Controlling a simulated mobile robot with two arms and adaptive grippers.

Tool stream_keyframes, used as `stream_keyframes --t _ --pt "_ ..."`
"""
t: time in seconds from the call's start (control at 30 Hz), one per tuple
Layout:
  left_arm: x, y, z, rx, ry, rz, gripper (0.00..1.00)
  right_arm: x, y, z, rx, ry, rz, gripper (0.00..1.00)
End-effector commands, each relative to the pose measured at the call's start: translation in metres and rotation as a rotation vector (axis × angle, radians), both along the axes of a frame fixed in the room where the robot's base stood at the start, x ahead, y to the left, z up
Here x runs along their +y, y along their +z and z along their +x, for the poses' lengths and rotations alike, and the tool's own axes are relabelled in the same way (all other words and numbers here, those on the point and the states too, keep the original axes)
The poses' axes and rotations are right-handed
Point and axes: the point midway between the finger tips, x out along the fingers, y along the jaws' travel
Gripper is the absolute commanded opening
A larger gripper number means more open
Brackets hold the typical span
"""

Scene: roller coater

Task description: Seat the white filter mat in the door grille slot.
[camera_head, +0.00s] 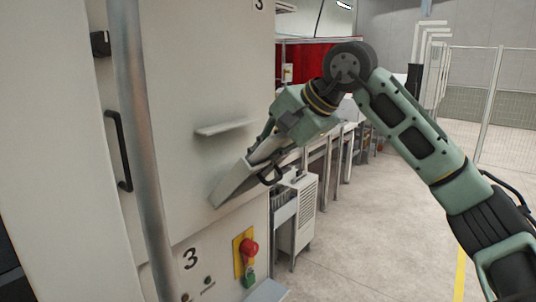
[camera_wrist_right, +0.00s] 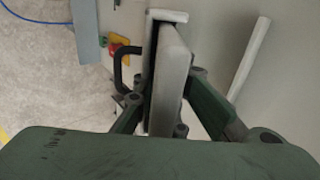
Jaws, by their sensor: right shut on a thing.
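The white filter mat (camera_wrist_right: 174,75) is a pale slab between the fingers of my right gripper (camera_wrist_right: 168,108) in the wrist view. In the head view my right gripper (camera_head: 268,148) is shut on the mat's upper part, close to the cabinet door. A pale tilted panel with a dark inner edge, which looks like the door grille (camera_head: 232,183), stands out from the door below the gripper. It also shows beyond the mat in the wrist view (camera_wrist_right: 167,15). The mat lies close along it; I cannot tell how deep it sits in the slot. My left gripper is not in view.
A black handle (camera_head: 270,176) sticks out beside the grille. A thin ledge (camera_head: 225,128) juts from the door above it. A red emergency button (camera_head: 249,248) on a yellow plate is below. A metal pole (camera_head: 140,130) stands at left. The floor at right is clear.

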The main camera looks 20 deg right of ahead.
Motion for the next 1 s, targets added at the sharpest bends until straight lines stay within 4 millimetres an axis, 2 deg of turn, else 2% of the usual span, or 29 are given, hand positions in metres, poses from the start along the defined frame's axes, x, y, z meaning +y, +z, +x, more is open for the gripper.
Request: stream_keyframes --t 0.2,0.23,0.47,0.77,0.87,1.0 --pt "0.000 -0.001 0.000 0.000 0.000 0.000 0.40 0.002 -0.005 0.003 0.002 0.000 -0.001 0.00" --pt "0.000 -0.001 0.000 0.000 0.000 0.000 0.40 0.002 -0.005 0.003 0.002 0.000 -0.002 0.12" --pt "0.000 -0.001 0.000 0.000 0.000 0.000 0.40 0.003 -0.006 0.003 0.004 0.001 -0.002 0.32" --pt "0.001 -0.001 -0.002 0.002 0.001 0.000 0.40 0.002 -0.006 0.002 0.005 0.001 -0.002 0.32" --pt "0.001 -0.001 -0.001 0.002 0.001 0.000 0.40 -0.001 0.001 -0.002 0.002 0.001 -0.002 0.32" --pt "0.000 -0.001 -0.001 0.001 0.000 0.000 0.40 -0.012 0.020 -0.014 -0.003 -0.001 0.000 0.32"
